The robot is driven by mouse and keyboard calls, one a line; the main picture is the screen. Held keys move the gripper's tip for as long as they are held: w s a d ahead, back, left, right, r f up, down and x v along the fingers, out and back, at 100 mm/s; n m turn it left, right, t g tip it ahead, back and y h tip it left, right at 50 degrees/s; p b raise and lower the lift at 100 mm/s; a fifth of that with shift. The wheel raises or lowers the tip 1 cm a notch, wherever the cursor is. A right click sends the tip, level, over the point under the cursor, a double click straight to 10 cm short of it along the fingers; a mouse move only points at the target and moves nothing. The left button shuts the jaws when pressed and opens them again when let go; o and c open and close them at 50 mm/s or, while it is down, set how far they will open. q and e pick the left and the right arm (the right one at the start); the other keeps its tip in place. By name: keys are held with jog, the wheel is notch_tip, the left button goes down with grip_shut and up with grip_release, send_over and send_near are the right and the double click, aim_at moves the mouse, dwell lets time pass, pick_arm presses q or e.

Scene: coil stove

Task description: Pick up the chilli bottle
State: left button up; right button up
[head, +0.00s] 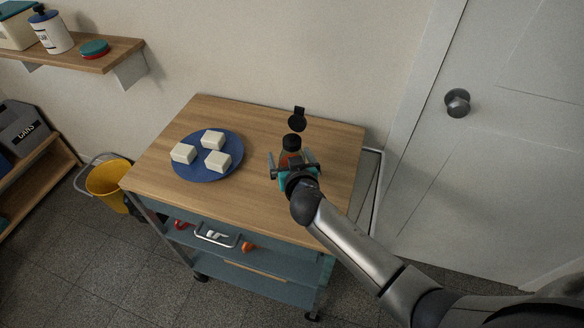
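The chilli bottle (290,156) stands on the right part of the wooden cart top (335,140). It has a black cap and a reddish-orange body; its lower part is hidden behind my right gripper. My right gripper (292,160) reaches in from the lower right, with one finger to each side of the bottle. The fingers look spread, with a small gap to the bottle. My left gripper is not in view.
A small black object (298,118) shows just behind the bottle. A blue plate (180,170) with three white blocks is left of it. A wall shelf (118,50), yellow bucket (108,184) and white door (500,150) surround the cart. The front middle of the top is clear.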

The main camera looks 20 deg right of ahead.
jog(key=shift+r, duration=0.1)
grip_shut()
dwell(0.8)
